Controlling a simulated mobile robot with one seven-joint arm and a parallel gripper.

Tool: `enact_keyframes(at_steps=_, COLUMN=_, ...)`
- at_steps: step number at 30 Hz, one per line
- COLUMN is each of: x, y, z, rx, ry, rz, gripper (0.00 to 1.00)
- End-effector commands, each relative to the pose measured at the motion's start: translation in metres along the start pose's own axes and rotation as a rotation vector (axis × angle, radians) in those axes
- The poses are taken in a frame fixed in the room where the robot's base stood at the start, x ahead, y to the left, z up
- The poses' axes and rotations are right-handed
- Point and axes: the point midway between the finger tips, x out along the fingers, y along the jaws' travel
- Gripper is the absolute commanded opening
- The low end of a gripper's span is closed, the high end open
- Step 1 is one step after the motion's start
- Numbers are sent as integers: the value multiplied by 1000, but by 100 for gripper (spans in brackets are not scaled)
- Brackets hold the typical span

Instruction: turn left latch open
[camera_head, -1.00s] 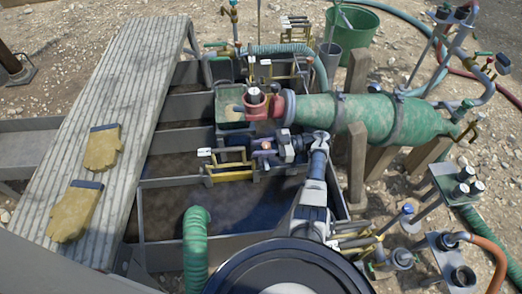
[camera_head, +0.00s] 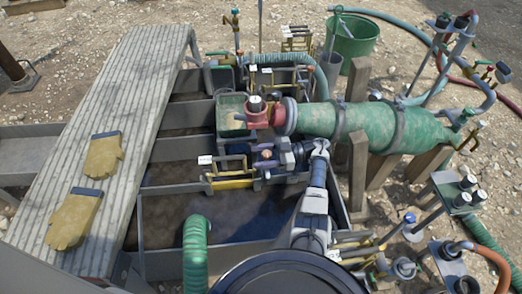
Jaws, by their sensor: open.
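Two yellow latch bars with pale block ends sit on the dividing wall of the mud tank (camera_head: 172,190), left of my gripper. The nearer latch bar (camera_head: 232,184) lies along the wall top. The pale end of the other (camera_head: 205,160) points left. I cannot tell for certain which is the left latch. My gripper (camera_head: 262,160) is open at the end of my arm, just right of these bars and below the red fitting. Its fingertips are small and crowded by metal parts, so I cannot tell whether they touch a latch.
A green cylinder (camera_head: 345,119) with a red fitting (camera_head: 262,114) lies across the tank just beyond my gripper. Wooden posts (camera_head: 358,170) stand right of my arm. A green hose (camera_head: 195,252) rises at the front. Yellow gloves (camera_head: 103,157) lie on the plank (camera_head: 150,100) at left.

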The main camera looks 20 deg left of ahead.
Motion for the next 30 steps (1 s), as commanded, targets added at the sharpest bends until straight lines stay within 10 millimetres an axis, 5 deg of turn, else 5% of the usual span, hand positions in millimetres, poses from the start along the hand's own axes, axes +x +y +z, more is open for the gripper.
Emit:
enact_keyframes(at_steps=5, x=0, y=0, z=-19, rx=-3, ry=-1, rz=1, gripper=54)
enact_keyframes(at_steps=21, x=0, y=-1, z=-146, rx=-5, ry=-2, rz=-1, gripper=54)
enact_keyframes(at_steps=30, x=1, y=0, z=-192, rx=-2, ry=-1, rz=-1, gripper=54)
